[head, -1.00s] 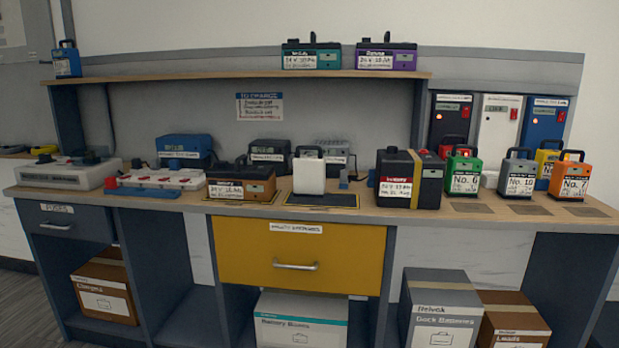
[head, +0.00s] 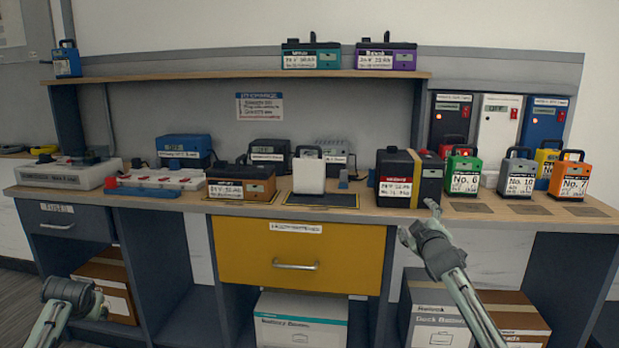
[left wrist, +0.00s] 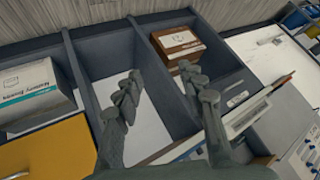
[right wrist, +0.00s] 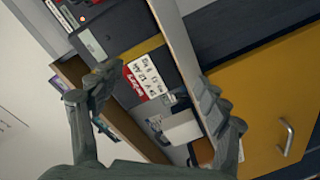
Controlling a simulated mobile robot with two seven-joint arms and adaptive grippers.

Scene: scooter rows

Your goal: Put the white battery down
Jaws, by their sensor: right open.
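The white battery (head: 309,175) stands upright on a dark, yellow-edged mat (head: 340,200) on the bench top, its dark handle on top. It also shows in the right wrist view (right wrist: 181,128), partly covered. My right gripper (head: 418,221) is open and empty, in front of the bench edge, to the right of the white battery and apart from it. In the right wrist view a black battery with a yellow stripe (right wrist: 148,83) shows between its fingers. My left gripper (left wrist: 161,72) is open and empty, low at the left in front of the bench shelves.
The black battery (head: 409,177) stands right of the white one, and a brown battery (head: 241,183) left of it. Green, grey and orange numbered batteries stand farther right. Boxes fill lower shelves. The yellow drawer (head: 300,262) is closed.

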